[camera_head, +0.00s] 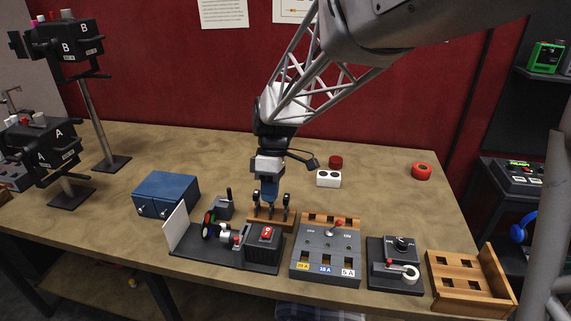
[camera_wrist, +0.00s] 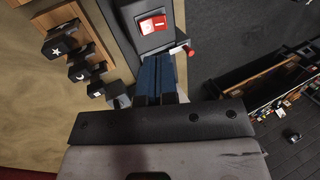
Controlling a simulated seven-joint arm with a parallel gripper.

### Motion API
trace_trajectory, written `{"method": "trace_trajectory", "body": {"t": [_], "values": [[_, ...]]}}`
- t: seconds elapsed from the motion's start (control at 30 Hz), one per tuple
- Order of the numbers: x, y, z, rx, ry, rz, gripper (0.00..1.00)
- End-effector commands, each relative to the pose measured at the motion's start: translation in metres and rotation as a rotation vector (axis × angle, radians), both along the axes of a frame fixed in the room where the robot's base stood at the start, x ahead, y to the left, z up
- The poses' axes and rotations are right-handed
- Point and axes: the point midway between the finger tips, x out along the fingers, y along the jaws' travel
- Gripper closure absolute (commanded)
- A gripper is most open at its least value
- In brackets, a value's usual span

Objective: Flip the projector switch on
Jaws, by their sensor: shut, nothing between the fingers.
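The projector assembly sits on a black base (camera_head: 195,252), with a white screen (camera_head: 176,228), a round lens part (camera_head: 207,227) and a dark box. A red rocker switch (camera_head: 266,232) with white marks is on top of the box. It also shows in the wrist view, as a red and white rocker (camera_wrist: 153,25). My gripper (camera_head: 269,203) points down just behind the box in the head view. Its blue fingers (camera_wrist: 157,80) are shut and empty, close to the box in the wrist view. I cannot tell whether they touch it.
A wooden rack (camera_head: 262,222) with several black symbol-marked pieces (camera_wrist: 60,40) stands behind the box. A grey fuse panel (camera_head: 325,264), a dial-and-lever box (camera_head: 395,266) and a slotted wooden stand (camera_head: 468,282) lie to the right. A blue cabinet (camera_head: 166,194) stands left.

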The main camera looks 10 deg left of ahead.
Motion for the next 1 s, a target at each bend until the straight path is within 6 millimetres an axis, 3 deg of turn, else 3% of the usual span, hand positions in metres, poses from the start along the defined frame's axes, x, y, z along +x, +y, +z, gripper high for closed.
{"method": "trace_trajectory", "body": {"t": [0.3, 0.5, 1.0], "values": [[-0.019, 0.000, -0.046, -0.002, 0.002, 0.001, 1.00], [-0.027, 0.000, -0.067, -0.001, 0.000, 0.000, 1.00], [-0.032, 0.000, -0.078, 0.000, -0.001, 0.000, 1.00]]}}
